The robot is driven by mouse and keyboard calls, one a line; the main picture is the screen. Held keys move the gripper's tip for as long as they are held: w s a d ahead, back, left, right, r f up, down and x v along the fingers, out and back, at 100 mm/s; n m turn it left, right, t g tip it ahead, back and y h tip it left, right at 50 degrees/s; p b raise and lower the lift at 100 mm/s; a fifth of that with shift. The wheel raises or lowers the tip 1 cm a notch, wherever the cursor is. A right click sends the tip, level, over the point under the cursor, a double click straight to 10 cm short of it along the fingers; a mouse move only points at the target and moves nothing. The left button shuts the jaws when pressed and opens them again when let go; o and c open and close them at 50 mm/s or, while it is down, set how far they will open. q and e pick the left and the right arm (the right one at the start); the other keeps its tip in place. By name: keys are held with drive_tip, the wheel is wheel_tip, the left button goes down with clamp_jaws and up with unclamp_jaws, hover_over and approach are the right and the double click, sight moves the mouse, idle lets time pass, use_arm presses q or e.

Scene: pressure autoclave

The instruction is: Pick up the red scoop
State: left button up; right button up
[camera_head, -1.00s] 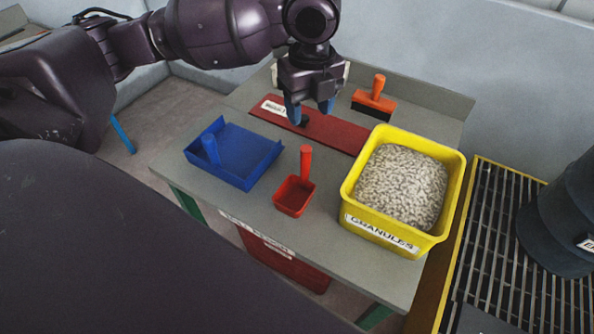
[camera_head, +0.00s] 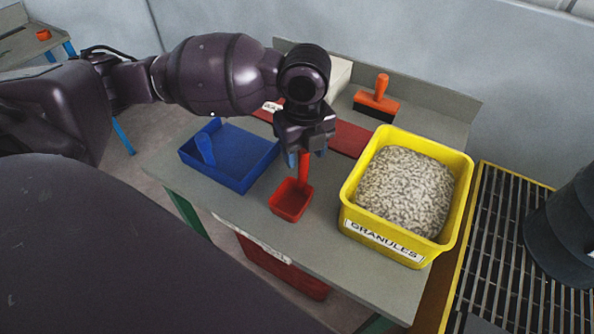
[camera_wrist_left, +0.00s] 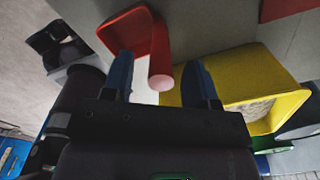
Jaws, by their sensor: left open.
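The red scoop (camera_head: 290,201) stands on the grey table between the blue tray and the yellow tub, its handle upright. My left gripper (camera_head: 304,158) is over the scoop's handle, pointing down, with its jaws open. In the left wrist view the red scoop (camera_wrist_left: 138,36) shows past the fingers, and its handle end lies between the two blue fingertips (camera_wrist_left: 160,72). Whether the fingers touch the handle cannot be told. My right gripper is not in view.
The yellow tub of granules (camera_head: 361,224) stands right of the scoop, close to my gripper. The blue tray (camera_head: 247,163) is on the left. An orange-handled brush (camera_head: 377,98) and a red mat (camera_head: 350,137) lie behind. A slatted grate (camera_head: 500,240) is at far right.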

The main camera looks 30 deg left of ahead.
use_arm(q)
drive_tip(key=shift+f, duration=0.45)
drive_tip(key=shift+r, duration=0.1)
drive_tip(key=shift+c, duration=0.6)
clamp_jaws()
